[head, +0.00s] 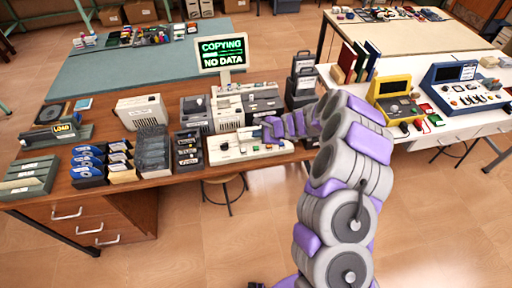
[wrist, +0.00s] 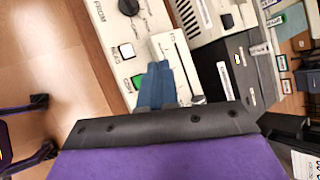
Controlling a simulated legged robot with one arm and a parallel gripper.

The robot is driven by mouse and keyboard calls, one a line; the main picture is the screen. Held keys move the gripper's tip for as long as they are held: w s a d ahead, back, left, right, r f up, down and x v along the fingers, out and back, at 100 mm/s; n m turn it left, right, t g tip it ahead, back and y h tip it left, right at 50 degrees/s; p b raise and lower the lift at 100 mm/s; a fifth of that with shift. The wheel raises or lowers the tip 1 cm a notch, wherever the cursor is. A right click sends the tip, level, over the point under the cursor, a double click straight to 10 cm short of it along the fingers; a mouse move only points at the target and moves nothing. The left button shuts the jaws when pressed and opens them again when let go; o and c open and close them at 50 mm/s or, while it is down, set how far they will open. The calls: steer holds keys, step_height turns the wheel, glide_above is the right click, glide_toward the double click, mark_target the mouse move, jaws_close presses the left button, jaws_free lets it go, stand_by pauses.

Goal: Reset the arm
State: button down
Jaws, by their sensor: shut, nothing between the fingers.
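My arm, grey and purple, reaches from the bottom right of the head view to the desk. My gripper (head: 272,128) is just over the white console (head: 222,152) at the front of the desk. In the wrist view my gripper (wrist: 158,72) shows as blue fingers shut together with nothing between them. They point at the white console (wrist: 108,28), near a green button (wrist: 137,82) and a white button (wrist: 126,50). A black knob (wrist: 129,6) is farther up. Whether the fingertips touch the console cannot be told.
A screen (head: 222,54) reads "COPYING NO DATA" behind the console. Disk holders (head: 88,162) and grey machines (head: 195,112) crowd the wooden desk (head: 160,200). A stool (head: 224,181) stands under it. A white table (head: 440,127) with a yellow device (head: 394,98) is at right.

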stand_by(0.4)
steer(key=s+a+r+n+g+y, duration=0.1)
steer(key=s+a+r+n+g, duration=0.1)
steer(key=s+r+n, duration=0.55)
steer(key=s+a+r+n+g, duration=0.2)
steer(key=s+r, duration=0.9)
steer(key=r, duration=0.2)
steer(key=s+d+r+n+g+h, duration=0.1)
steer(key=s+d+n+h, duration=0.2)
steer(key=s+d, duration=0.8)
steer(key=s+d+r+n+g+h, duration=0.1)
steer(key=s+d+h, duration=0.4)
steer(key=s+d, duration=0.6)
steer(key=s+r+n, duration=0.1)
steer(key=s+n, duration=0.1)
steer(key=s, duration=0.6)
steer(key=shift+s+d+r+g+h, duration=0.2)
steer(key=shift+s+d+g+h, duration=0.1)
steer(key=shift+s+h, duration=0.1)
steer(key=shift+w+a, duration=0.1)
steer(key=shift+w, duration=0.05)
